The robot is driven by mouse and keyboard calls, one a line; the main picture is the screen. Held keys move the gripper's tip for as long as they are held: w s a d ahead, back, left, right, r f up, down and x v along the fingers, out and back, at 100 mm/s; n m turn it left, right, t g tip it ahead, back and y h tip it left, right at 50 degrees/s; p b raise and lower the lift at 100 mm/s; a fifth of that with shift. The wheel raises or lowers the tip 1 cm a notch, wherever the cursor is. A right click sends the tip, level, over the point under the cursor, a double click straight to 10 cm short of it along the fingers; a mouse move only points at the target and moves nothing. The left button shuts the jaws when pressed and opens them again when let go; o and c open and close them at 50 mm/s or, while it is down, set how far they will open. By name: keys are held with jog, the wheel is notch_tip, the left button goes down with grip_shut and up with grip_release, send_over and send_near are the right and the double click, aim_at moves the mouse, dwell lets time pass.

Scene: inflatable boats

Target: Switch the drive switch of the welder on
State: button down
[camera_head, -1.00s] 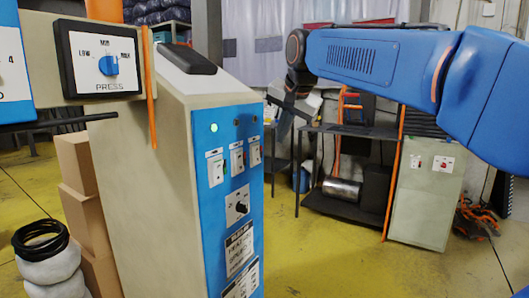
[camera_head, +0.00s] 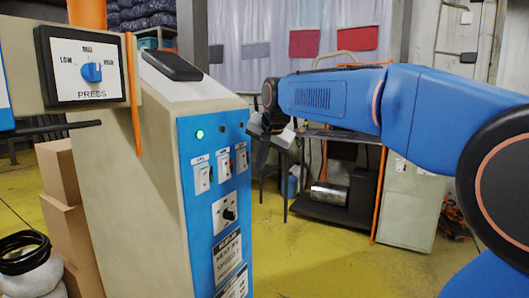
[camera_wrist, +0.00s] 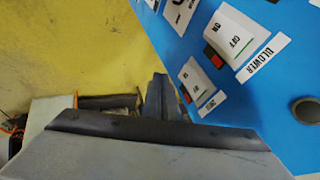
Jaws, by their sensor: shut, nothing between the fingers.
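The welder (camera_head: 130,200) stands at left in the head view, with a blue front panel (camera_head: 195,232). The panel has a lit green lamp and a row of three rocker switches: left (camera_head: 201,175), middle (camera_head: 224,164) and right (camera_head: 241,157). In the wrist view a switch labelled BLOWER (camera_wrist: 233,40) shows, with another switch (camera_wrist: 196,80) beside it whose small label is hard to read. My gripper (camera_wrist: 160,95) is shut and empty, its tips close to that second switch; contact cannot be told. In the head view my gripper (camera_head: 263,150) is just right of the panel.
A PRESS knob box (camera_head: 88,68) sits on the welder's upper left. Cardboard boxes (camera_head: 62,190) and a black coil (camera_head: 28,250) are at left. A dark shelf (camera_head: 330,207) and a grey cabinet (camera_head: 410,210) stand behind at right. The yellow floor right of the panel is clear.

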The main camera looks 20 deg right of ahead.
aim_at(246, 166)
jog(key=shift+w+a+f, duration=0.25)
jog(key=shift+w+a, duration=0.45)
jog(key=shift+w, duration=0.1)
jog(key=shift+w+a+f, duration=0.2)
jog(key=shift+w+a, duration=0.45)
jog(key=shift+w, duration=0.15)
jog(key=shift+w+a+f, duration=0.1)
jog(key=shift+w+a, duration=0.05)
jog(key=shift+w, duration=0.05)
jog(key=shift+r, duration=0.85)
jog(key=v, duration=1.7)
jog(key=shift+s, duration=0.15)
